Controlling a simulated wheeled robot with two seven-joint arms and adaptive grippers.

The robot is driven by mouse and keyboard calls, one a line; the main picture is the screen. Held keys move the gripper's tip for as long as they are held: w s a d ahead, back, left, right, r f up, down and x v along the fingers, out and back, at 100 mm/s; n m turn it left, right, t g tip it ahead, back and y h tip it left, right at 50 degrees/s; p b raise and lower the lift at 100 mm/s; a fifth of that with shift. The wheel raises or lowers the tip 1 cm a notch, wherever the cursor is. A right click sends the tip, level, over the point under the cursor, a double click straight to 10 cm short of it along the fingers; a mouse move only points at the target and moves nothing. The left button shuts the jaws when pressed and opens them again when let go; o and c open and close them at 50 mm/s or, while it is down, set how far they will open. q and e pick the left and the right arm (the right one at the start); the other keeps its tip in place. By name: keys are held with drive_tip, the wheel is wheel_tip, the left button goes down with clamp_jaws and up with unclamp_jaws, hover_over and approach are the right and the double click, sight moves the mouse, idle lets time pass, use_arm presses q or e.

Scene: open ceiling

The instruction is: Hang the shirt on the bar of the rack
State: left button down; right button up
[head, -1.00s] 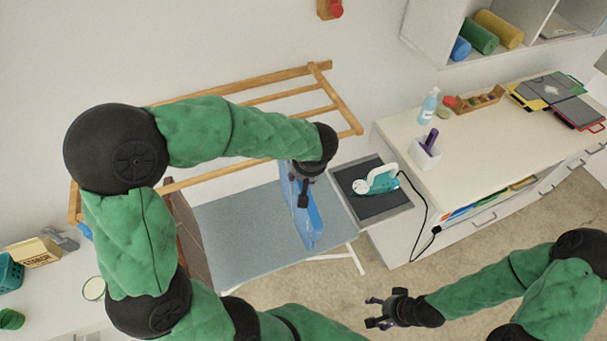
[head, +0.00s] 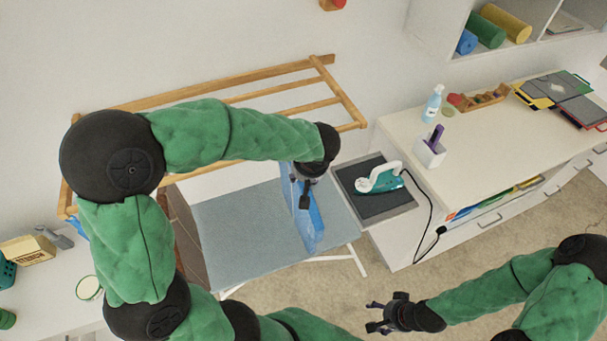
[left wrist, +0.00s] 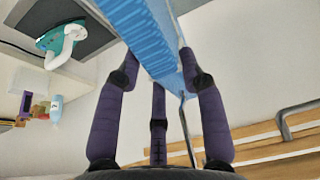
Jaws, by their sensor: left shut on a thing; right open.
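The blue shirt (head: 316,228) hangs narrow, edge-on, from my left gripper (head: 306,190), above the grey-blue board. In the left wrist view the shirt (left wrist: 145,35) runs up between the purple fingers of my left gripper (left wrist: 160,80), which are shut on it. A thin metal hook (left wrist: 185,125) shows beside the fingers there. The wooden rack (head: 345,95) is on the wall behind my left arm, which hides part of its rails. The gripper and shirt are in front of the rack, below its rails in the picture. My right gripper (head: 378,316) is open and empty at the lower right.
A grey-blue ironing board (head: 230,235) lies under the shirt. A teal and white iron (head: 380,178) rests on a dark pad to the right, its cord hanging down. A white cabinet (head: 470,150) stands at the right. The floor around my right gripper is clear.

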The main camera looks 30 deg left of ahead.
use_arm(q)
drive_tip(key=c, duration=0.7)
unclamp_jaws()
drive_tip(key=v, duration=1.2)
